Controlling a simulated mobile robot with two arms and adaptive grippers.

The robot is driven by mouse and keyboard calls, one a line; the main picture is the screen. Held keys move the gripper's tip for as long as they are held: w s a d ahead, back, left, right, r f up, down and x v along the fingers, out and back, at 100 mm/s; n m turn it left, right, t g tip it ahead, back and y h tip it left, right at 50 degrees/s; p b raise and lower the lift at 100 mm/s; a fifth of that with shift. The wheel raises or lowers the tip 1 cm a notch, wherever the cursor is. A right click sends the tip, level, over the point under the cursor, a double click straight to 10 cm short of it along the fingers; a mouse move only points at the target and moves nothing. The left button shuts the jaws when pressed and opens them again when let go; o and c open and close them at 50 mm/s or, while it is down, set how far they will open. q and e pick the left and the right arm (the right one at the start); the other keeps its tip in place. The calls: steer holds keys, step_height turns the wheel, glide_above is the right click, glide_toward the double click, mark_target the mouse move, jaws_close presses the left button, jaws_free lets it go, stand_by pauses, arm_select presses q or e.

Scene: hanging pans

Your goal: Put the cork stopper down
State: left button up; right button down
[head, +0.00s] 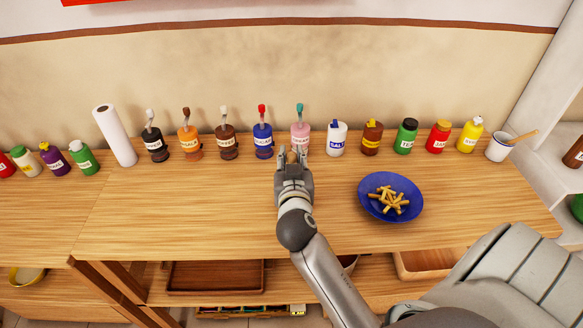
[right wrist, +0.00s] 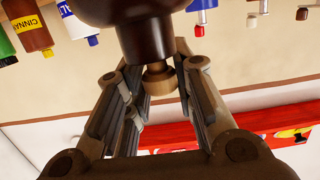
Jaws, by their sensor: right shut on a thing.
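My right gripper (head: 293,152) reaches over the table (head: 240,220), in front of the pink bottle (head: 300,135) in the head view. It also shows in the right wrist view (right wrist: 160,85), with the small tan cork stopper (right wrist: 158,77) between its fingertips; it is shut on it. A dark brown, rounded thing with a neck (right wrist: 148,38) fills the top of that view, right against the cork. I cannot tell whether the two are joined. In the head view the cork is hidden by the gripper. My left gripper is not in view.
A row of labelled bottles (head: 190,142) and a paper roll (head: 114,135) line the wall. A blue plate of fries (head: 372,206) lies right of the gripper, and a white cup (head: 498,149) stands far right. The table left of my arm is clear.

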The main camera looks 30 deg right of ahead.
steer(key=shift+f, duration=0.4)
steer(key=shift+r, duration=0.1)
steer(key=shift+f+b, duration=0.6)
steer(key=shift+f, duration=0.1)
steer(key=c, duration=1.2)
jaws_free()
steer(key=shift+r, duration=0.1)
steer(key=shift+c, duration=0.2)
